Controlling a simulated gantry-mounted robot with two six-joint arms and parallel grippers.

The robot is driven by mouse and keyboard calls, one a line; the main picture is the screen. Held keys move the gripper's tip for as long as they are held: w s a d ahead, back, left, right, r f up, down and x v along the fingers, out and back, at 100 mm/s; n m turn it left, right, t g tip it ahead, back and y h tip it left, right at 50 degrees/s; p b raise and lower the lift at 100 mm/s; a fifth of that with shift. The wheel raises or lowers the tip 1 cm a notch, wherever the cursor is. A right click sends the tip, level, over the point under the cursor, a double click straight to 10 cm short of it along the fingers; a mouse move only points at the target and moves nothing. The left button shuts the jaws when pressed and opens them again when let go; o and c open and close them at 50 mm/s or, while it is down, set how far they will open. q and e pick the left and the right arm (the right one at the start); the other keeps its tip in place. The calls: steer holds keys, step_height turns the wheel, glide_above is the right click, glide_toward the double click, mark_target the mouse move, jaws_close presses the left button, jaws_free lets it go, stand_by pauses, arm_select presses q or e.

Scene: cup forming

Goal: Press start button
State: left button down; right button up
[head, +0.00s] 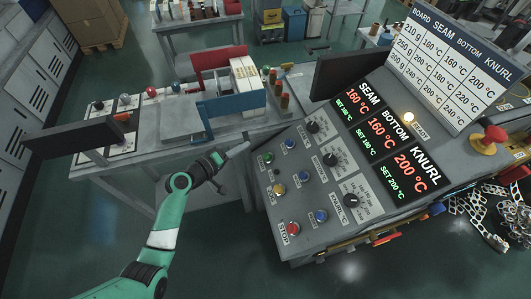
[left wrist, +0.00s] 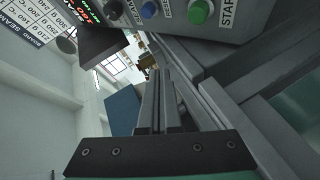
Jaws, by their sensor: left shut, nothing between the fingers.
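The green start button (head: 268,158) sits at the upper left of the sloped control panel (head: 290,205) in the head view. In the left wrist view the green button (left wrist: 198,12), labelled START, is at the top edge. My left gripper (head: 245,147) is shut and empty, just left of the panel and apart from the button. Its closed fingers (left wrist: 160,85) point upward in the left wrist view, below and left of the button. My right gripper is not in view.
The panel also carries a red stop button (head: 293,228), a yellow button (head: 279,189), blue buttons and black knobs (head: 330,159). Temperature displays (head: 382,133) are to the right. A workbench with a blue panel (head: 231,114) and a dark screen (head: 75,136) lies behind my left arm.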

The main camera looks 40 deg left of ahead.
mark_target(267, 153)
arm_select(q)
steer(key=w+d+f+b, duration=0.1)
steer(key=f+b, duration=0.1)
steer(key=w+d+f+b, duration=0.1)
steer(key=w+f+b, duration=0.1)
steer(key=w+d+f+b, duration=0.1)
steer(key=f+b, duration=0.2)
steer(key=shift+w, duration=0.15)
steer(key=shift+f, duration=0.15)
stand_by(2.0)
steer(key=shift+w+d+f+b, duration=0.1)
steer(key=shift+w+f+b, duration=0.1)
steer(key=shift+b, duration=0.15)
steer(key=shift+w+d+f+b, duration=0.15)
steer(key=shift+w+f+b, duration=0.05)
steer(key=shift+f+b, duration=0.3)
stand_by(0.6)
steer(key=shift+r, duration=0.15)
steer(key=shift+s+a+r+p, duration=0.2)
steer(key=shift+s+r+p, duration=0.1)
steer(key=shift+r+p, duration=0.4)
steer(key=shift+s, duration=0.15)
steer(key=shift+a, duration=0.1)
